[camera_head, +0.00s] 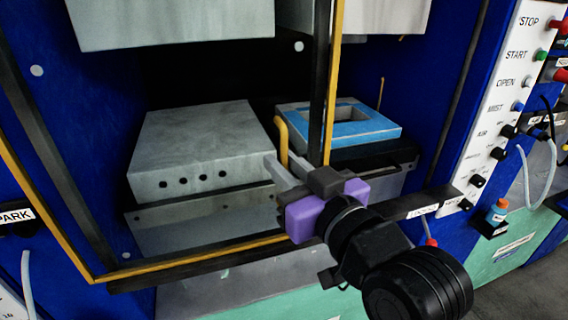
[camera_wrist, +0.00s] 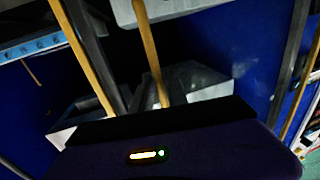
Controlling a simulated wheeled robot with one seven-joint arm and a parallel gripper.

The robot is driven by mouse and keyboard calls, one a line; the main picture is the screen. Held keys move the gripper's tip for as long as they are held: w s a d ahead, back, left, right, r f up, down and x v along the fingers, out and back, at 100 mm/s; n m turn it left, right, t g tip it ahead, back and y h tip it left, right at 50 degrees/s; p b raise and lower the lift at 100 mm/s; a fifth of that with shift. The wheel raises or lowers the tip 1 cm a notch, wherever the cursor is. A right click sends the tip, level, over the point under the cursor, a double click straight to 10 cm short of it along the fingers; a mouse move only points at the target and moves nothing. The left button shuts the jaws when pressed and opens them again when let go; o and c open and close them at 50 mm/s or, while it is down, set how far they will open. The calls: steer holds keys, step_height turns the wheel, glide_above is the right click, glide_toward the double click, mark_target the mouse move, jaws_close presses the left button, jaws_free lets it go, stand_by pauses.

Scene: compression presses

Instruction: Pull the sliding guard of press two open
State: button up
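The sliding guard is a dark frame with yellow edging; its lower rail (camera_head: 190,262) crosses the front of the press and its upright edge (camera_head: 334,75) stands at the right. A yellow bar handle (camera_head: 282,135) stands beside that upright, and a yellow bar shows in the wrist view (camera_wrist: 149,50). My gripper (camera_head: 281,160), with a purple body, is at the handle's lower end. Its pale fingers look apart, one on each side of the handle. Contact cannot be made out. I see no label naming the press as two.
Behind the guard are a grey lower block (camera_head: 200,150) and a blue-topped mould (camera_head: 360,127). A white control panel (camera_head: 505,90) with buttons is at the right. A small blue bottle (camera_head: 497,212) stands on a ledge below it. A PARK label (camera_head: 15,216) is at the left.

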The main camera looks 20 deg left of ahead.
steer(key=shift+d, duration=0.1)
steer(key=b+v, duration=0.2)
steer(key=v, duration=0.5)
steer(key=shift+s+d, duration=0.25)
steer(key=shift+s, duration=0.05)
